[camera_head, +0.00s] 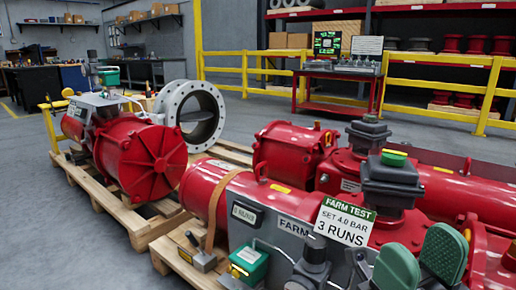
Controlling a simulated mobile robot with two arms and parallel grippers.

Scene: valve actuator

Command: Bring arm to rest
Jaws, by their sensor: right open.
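My right gripper (420,260) is at the bottom right of the head view. Its two green ribbed finger pads stand apart, with nothing seen between them. It shows in front of a red valve actuator (207,187) on a wooden pallet; I cannot tell how far apart they are. The actuator carries a sign (344,222) reading "FARM TEST SET 4.0 BAR 3 RUNS" and a green box (250,264) low on its side. The rest of my right arm is not clearly seen. My left gripper is not in view.
Another red actuator (145,160) lies on a pallet at left, beside a grey flanged ring (203,116). More red actuators stand close behind the signed one. A yellow railing (225,55) and red cart (340,85) are farther back. Grey floor (50,220) is clear at left.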

